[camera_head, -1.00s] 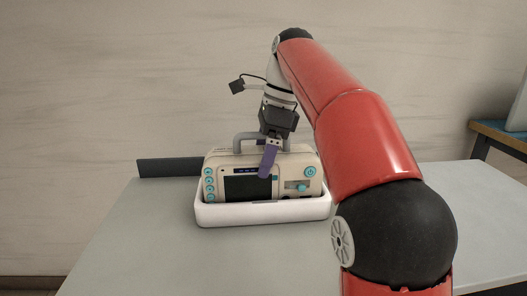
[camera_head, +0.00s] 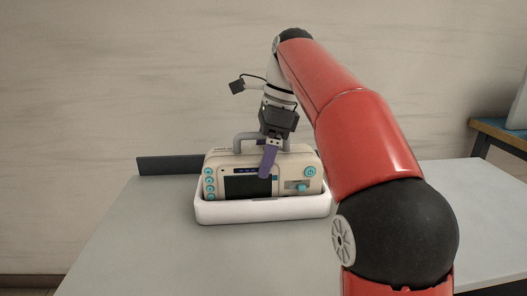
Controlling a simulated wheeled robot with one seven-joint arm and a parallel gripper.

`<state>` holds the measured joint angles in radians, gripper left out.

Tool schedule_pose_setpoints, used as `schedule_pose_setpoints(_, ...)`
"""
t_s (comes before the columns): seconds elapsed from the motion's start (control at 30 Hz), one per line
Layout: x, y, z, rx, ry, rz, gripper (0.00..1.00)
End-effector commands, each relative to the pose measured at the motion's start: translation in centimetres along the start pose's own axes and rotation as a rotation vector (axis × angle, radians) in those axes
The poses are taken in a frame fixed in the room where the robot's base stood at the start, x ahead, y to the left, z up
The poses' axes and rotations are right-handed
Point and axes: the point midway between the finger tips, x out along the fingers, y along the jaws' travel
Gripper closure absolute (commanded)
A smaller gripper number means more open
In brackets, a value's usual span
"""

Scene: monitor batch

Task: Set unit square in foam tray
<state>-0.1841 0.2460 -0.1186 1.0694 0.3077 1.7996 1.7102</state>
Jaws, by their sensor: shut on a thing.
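The unit is a cream monitor (camera_head: 218,165) with a dark screen, teal buttons and a grey top handle (camera_head: 239,142). It stands upright in the white foam tray (camera_head: 262,212), its lower edge hidden behind the tray's front wall. My gripper (camera_head: 268,165) comes down from above with its purple fingers over the top of the monitor. One finger lies in front of the monitor's face. The other finger is mostly hidden behind it. The gripper is shut on the monitor. The monitor looks roughly square in the tray, but its contact with the tray floor is hidden.
The tray stands on a pale grey table (camera_head: 140,240). A dark low strip (camera_head: 168,166) stands behind it at the left, near the wall. The table's left front is clear.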

Motion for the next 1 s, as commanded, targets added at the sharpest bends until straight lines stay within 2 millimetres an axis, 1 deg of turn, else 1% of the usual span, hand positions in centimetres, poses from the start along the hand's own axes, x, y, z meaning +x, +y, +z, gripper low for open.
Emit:
schedule_pose_setpoints(0.9,1.0,0.0,-0.3,-0.001,-0.001,-0.003,0.87)
schedule_pose_setpoints(0.93,1.0,0.0,-0.3,-0.001,-0.001,-0.002,0.14)
schedule_pose_setpoints(1.0,1.0,0.0,-0.3,-0.001,-0.001,-0.002,0.05)
